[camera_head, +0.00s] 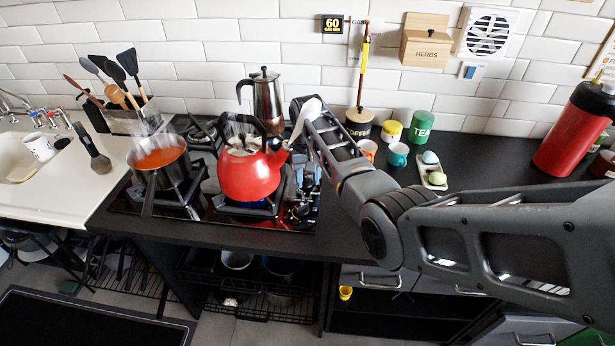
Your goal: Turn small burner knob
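The black gas hob (270,222) is set in the dark counter, with its control knobs along its right edge. My gripper (303,196) points down over this right edge, close to the knobs, partly hidden behind my own arm. I cannot tell which knob is the small burner's, or whether my gripper touches one. The fingers are too small and cluttered to show whether they are open or shut. A red kettle (250,174) stands on the front right burner, just left of my gripper, with blue flame under it.
A pan of red sauce (160,158) steams on the left burner. A moka pot (266,100) stands at the back. Cups (398,154), an egg tray (432,175) and canisters (421,127) stand right of my arm. A red extinguisher (573,135) is at far right.

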